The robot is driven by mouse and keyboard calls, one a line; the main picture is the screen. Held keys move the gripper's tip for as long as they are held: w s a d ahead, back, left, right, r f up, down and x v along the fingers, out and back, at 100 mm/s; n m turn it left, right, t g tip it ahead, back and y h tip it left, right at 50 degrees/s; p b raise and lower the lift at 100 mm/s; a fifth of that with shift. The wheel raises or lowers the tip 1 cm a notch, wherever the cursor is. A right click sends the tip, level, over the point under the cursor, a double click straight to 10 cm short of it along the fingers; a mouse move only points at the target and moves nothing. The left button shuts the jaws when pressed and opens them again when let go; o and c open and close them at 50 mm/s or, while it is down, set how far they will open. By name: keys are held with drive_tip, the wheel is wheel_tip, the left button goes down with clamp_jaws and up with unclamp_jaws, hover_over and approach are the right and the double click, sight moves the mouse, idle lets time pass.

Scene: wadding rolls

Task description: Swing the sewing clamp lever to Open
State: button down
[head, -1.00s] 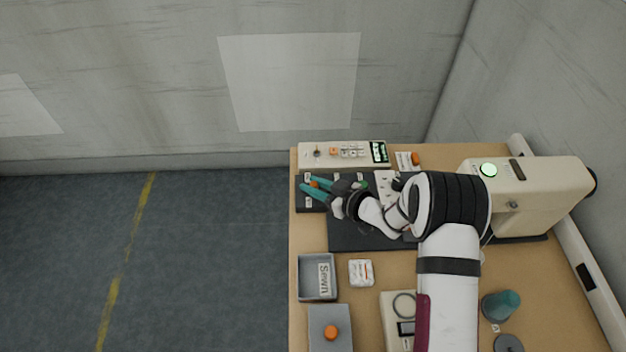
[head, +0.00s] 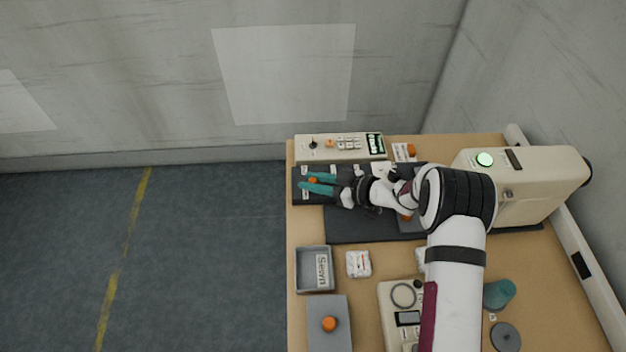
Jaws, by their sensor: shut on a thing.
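My gripper (head: 310,181) has two teal fingers over the left end of a dark panel (head: 299,199) at the table's back left. An orange knob (head: 312,180), which looks like the end of the sewing clamp lever, sits between the fingers, and they are shut on it. The rest of the lever is hidden under the fingers and wrist. Small white labels lie along the panel, too small to read. My wrist and forearm cover the panel's right part.
A cream control box (head: 340,147) with buttons and a display stands right behind the panel. The cream sewing machine (head: 535,185) is at the right. In front are a grey "Sewn" bin (head: 300,270), a white packet (head: 358,264) and a grey box with an orange button (head: 328,340).

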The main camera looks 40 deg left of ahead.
drive_tip(key=c, duration=0.7)
unclamp_jaws()
drive_tip(key=shift+r, duration=0.1)
drive_tip(key=v, duration=1.5)
drive_tip(key=shift+w+d, duration=0.1)
drive_tip(key=shift+d, duration=0.3)
